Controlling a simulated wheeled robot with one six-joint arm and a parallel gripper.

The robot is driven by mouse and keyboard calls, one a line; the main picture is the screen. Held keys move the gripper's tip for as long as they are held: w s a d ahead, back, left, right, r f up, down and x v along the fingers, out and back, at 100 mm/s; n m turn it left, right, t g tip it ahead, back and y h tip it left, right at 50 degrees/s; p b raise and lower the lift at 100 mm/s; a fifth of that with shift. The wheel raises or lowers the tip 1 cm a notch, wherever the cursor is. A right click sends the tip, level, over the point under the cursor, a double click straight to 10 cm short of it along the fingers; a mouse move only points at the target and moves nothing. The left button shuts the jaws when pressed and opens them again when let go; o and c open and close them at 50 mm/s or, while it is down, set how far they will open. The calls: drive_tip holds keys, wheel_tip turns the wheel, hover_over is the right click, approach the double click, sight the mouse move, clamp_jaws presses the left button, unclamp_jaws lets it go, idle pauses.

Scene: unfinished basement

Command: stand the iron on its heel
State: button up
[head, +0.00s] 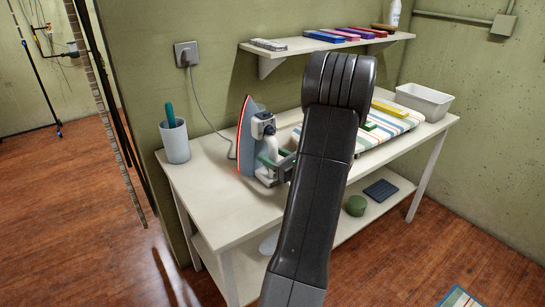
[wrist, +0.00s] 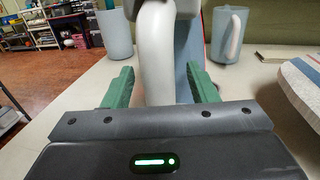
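The iron (head: 246,140) is on the white table, upright with its tip up and its red-edged soleplate facing left. Its base appears to be at the tabletop, but my gripper partly hides the heel. My gripper (head: 274,158) is at the handle side of the iron. In the wrist view, the green fingers of my gripper (wrist: 161,88) are spread apart on either side of the pale handle (wrist: 156,50). A gap shows between the handle and the right finger. The left finger is very near the handle; I cannot tell if it touches.
A grey cup (head: 175,143) stands at the table's left end. A jug (wrist: 228,36) stands beyond the iron. A striped ironing pad (head: 385,131) with a yellow item and a grey bin (head: 425,101) are to the right. A wall shelf (head: 325,44) hangs above. The front left tabletop is clear.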

drive_tip(key=shift+f, duration=0.25)
drive_tip(key=v, duration=1.4)
drive_tip(key=shift+b, duration=0.3)
drive_tip(key=shift+w+a+r, duration=0.15)
drive_tip(key=x, duration=1.3)
drive_tip(key=shift+w+a+p, duration=0.15)
drive_tip(key=shift+a+p, duration=0.05)
drive_tip(key=shift+p, duration=0.1)
drive_tip(key=shift+r, duration=0.1)
